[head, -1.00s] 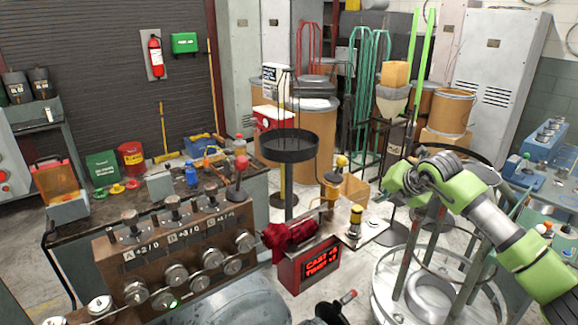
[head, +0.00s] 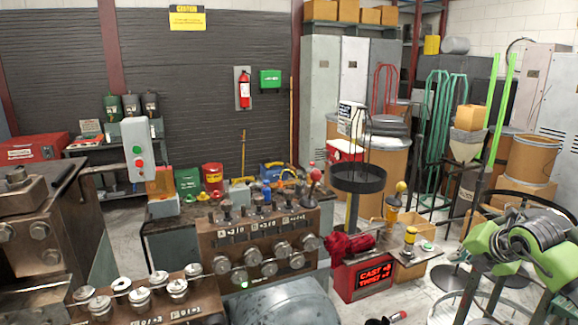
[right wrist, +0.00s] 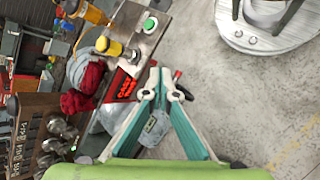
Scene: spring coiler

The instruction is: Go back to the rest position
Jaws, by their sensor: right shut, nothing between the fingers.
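My right arm (head: 545,245), green with grey joints, comes in at the right edge of the head view. Its gripper (head: 478,242) is near the arm's left end, in front of the floor right of the red cast cart. In the right wrist view the teal fingers of the right gripper (right wrist: 163,82) meet at their tips, shut with nothing between them. They show over the floor beside the red cart (right wrist: 120,86). My left gripper does not show in either view.
The control bench (head: 255,240) with several knobs stands at the middle, and the red cast cart (head: 372,281) is right of it. A black round tray (head: 358,180) stands behind the cart. A round white stand (right wrist: 262,40) is near the right gripper, with bare floor (right wrist: 245,110) below it.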

